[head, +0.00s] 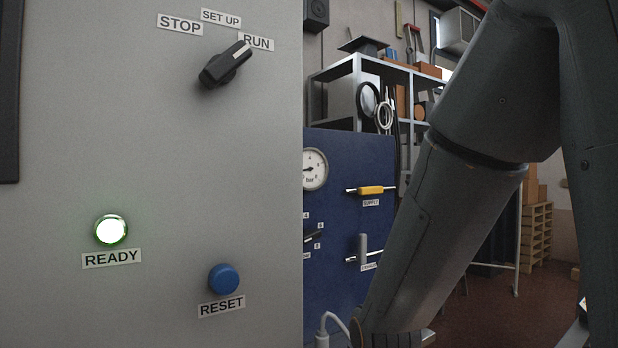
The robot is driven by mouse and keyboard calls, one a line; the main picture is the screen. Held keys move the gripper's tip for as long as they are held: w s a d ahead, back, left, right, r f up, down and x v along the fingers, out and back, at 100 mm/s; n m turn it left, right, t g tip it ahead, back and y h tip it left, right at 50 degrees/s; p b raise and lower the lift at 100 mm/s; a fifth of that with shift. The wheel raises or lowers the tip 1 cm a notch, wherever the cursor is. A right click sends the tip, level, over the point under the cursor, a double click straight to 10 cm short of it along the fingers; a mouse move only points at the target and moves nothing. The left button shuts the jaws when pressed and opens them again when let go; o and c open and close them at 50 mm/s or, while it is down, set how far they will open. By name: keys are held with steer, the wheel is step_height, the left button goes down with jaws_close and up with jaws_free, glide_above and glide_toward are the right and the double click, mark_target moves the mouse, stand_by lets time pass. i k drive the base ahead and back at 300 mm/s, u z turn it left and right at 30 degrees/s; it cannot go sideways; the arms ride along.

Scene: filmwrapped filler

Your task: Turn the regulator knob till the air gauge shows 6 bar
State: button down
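The air gauge (313,169), a round white dial marked "bar", sits at the upper left of a blue panel in the head view. Its dark needle seems to point left, but the value is too small to read. Below it a dark knob (313,236) with small numbered tags around it is partly hidden behind the edge of the grey cabinet. It may be the regulator knob; its label is cut off. My arm crosses the right side of the view, and my gripper is out of view.
The grey cabinet (60,265) fills the left, with a selector switch (225,66) pointing at RUN, a lit READY lamp (111,230) and a blue RESET button (224,279). The blue panel (345,285) also carries a yellow SUPPLY handle (370,190) and a grey handle (362,248).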

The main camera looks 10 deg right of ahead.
mark_target(309, 234)
steer(key=k, duration=1)
steer(key=z, duration=1.65)
steer(key=i, duration=1.3)
steer(key=u, duration=1.8)
